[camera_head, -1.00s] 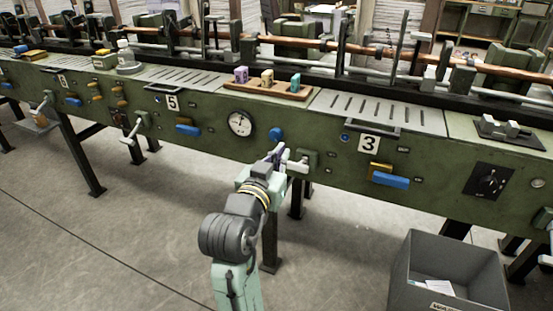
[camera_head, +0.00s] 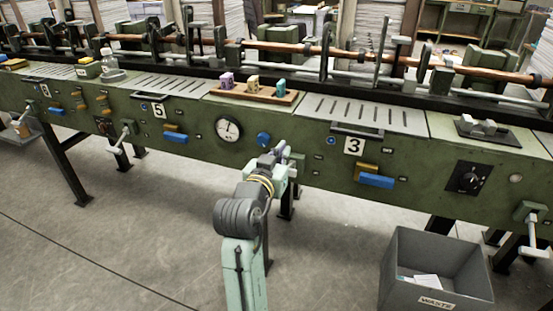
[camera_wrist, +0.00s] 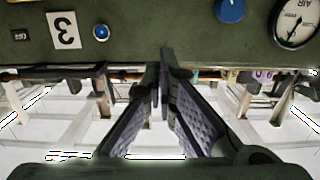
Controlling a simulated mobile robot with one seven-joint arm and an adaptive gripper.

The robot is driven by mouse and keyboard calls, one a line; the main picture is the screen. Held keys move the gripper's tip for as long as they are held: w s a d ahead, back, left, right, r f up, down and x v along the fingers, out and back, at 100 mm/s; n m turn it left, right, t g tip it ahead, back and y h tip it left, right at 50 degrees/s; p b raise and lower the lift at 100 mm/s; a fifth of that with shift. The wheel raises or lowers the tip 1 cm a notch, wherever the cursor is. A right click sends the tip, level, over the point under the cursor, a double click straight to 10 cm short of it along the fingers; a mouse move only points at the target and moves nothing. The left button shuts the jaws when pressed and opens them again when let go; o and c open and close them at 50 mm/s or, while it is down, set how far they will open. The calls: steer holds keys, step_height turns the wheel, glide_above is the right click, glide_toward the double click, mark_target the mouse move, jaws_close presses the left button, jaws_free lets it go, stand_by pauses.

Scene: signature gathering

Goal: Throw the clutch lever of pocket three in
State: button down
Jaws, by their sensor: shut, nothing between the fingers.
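The pocket three plate, marked "3" (camera_head: 354,146), is on the green machine front. It also shows upside down in the wrist view (camera_wrist: 64,30). A green lever mount (camera_head: 298,160) with a pale part sits to its left, mostly hidden behind my gripper (camera_head: 277,157). I cannot tell how that lever is set. In the wrist view my gripper (camera_wrist: 160,85) is shut, its dark fingers together and empty, at the lower edge of the panel. Whether the fingertips touch the lever is unclear. A blue handle (camera_head: 376,181) and a mustard block (camera_head: 365,171) are below the plate.
A blue knob (camera_head: 264,139) and a round gauge (camera_head: 228,129) are left of my gripper. A wooden tray (camera_head: 285,98) with small coloured blocks is on the machine top. A grey waste bin (camera_head: 435,270) stands on the floor at right. The floor at left front is clear.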

steer(key=x, duration=0.3)
steer(key=shift+w+f+p, duration=0.1)
steer(key=shift+w+p, duration=0.05)
steer(key=shift+p, duration=0.2)
steer(key=shift+s+a+f, duration=0.1)
steer(key=shift+s+f, duration=0.2)
steer(key=shift+f, duration=0.3)
steer(key=shift+s+a+f, duration=0.1)
steer(key=shift+s+f, duration=0.2)
steer(key=shift+f, duration=0.25)
steer(key=shift+s+f, duration=0.25)
steer(key=shift+f, duration=0.3)
steer(key=shift+f, duration=0.1)
